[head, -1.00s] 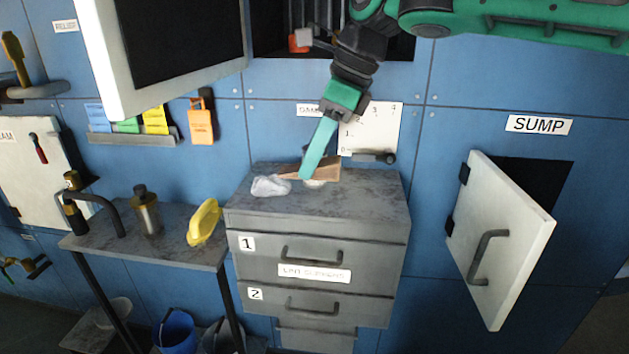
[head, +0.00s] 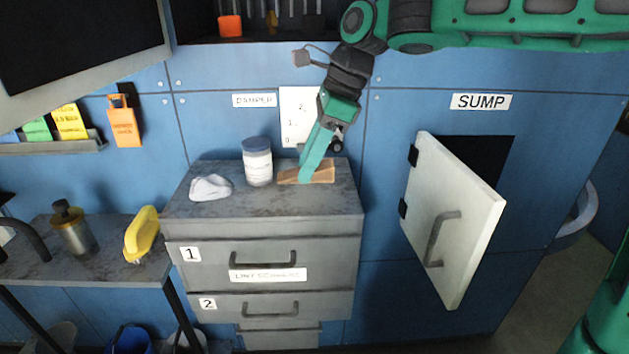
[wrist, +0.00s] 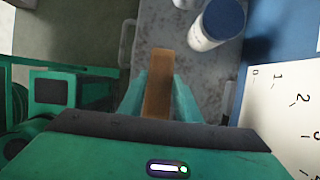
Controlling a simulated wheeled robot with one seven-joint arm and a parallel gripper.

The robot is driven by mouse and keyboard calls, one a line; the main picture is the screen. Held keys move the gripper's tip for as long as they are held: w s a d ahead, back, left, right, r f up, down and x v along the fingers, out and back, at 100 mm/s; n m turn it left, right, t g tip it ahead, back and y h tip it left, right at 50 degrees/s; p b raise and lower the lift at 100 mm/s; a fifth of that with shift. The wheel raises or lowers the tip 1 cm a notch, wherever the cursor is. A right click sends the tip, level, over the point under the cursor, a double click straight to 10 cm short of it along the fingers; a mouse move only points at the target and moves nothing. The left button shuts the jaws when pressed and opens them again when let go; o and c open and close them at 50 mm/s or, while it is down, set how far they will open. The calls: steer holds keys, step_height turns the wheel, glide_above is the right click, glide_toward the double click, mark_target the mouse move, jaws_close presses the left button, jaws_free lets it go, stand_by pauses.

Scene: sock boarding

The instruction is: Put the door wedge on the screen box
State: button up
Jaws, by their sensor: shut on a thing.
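The door wedge is a brown wooden wedge (head: 324,175) over the top of the grey drawer cabinet (head: 340,203), whose label seems to read lint screens; I take this cabinet as the screen box. My gripper (head: 305,176) reaches down from above and is shut on the wedge. In the wrist view the wedge (wrist: 158,75) stands out between the two teal fingers (wrist: 158,95). The wedge looks level and very low over the cabinet top; I cannot tell whether it touches.
A white jar with a blue lid (head: 257,163) stands just left of the wedge. A crumpled white cloth (head: 210,187) lies further left. The cabinet top's front strip is clear. An open white door (head: 450,220) juts out at right. A side table (head: 100,262) holds a yellow item (head: 141,234).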

mark_target(315, 197)
steer(key=shift+w+d+f, duration=0.2)
steer(key=shift+d+f, duration=0.4)
steer(key=shift+d, duration=0.1)
steer(key=shift+f, duration=1.9)
steer(key=o, duration=1)
steer(key=shift+v, duration=6.1)
